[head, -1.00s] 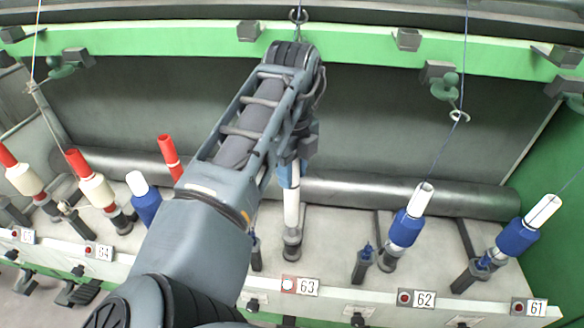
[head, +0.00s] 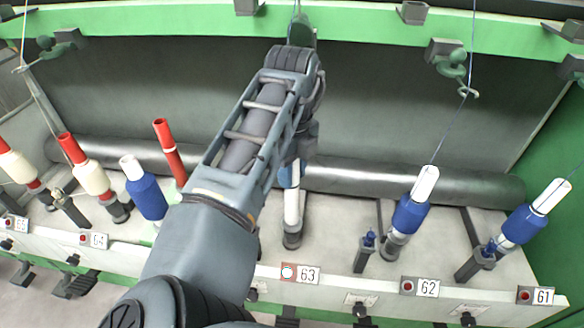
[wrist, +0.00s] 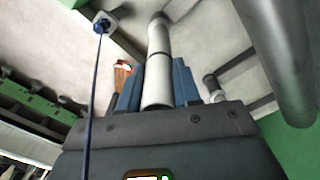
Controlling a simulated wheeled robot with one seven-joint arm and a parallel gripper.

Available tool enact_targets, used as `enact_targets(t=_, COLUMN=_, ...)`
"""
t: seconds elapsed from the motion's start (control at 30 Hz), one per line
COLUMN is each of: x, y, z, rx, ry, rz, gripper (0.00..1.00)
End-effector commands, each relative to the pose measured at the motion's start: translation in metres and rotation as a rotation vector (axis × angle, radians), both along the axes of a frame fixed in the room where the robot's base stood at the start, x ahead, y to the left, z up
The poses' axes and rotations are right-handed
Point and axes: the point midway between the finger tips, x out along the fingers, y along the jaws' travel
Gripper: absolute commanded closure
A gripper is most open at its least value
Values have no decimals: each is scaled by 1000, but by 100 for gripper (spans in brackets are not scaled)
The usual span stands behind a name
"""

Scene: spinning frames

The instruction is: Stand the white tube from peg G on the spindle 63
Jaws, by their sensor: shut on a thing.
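The white tube (head: 292,208) stands upright behind the red-marked label 63 (head: 301,274), its lower end at the dark base of the spindle (head: 292,240). I cannot tell whether it is fully seated. My gripper (head: 290,176) is shut on the tube's upper part with its blue fingers, partly hidden by my arm in the head view. In the wrist view the tube (wrist: 157,85) runs between the two blue fingers of my gripper (wrist: 158,70), towards the dark base. The spindle's shaft is hidden inside the tube. Peg G cannot be made out.
Blue bobbins on white tubes stand at 62 (head: 411,212) and 61 (head: 530,220). Left of my arm are another blue bobbin (head: 148,198), a bare red tube (head: 170,150) and cream bobbins (head: 92,180). A steel roller (head: 420,182) runs behind. A thread (wrist: 90,90) crosses the wrist view.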

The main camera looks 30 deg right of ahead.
Motion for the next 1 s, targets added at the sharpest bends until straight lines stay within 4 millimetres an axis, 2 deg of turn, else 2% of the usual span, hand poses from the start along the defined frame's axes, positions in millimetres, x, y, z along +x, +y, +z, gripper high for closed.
enact_targets(t=0.97, x=0, y=0, z=-6, rx=0, ry=1, rz=0, gripper=100)
enact_targets(t=1.0, x=0, y=0, z=-6, rx=0, ry=1, rz=0, gripper=65)
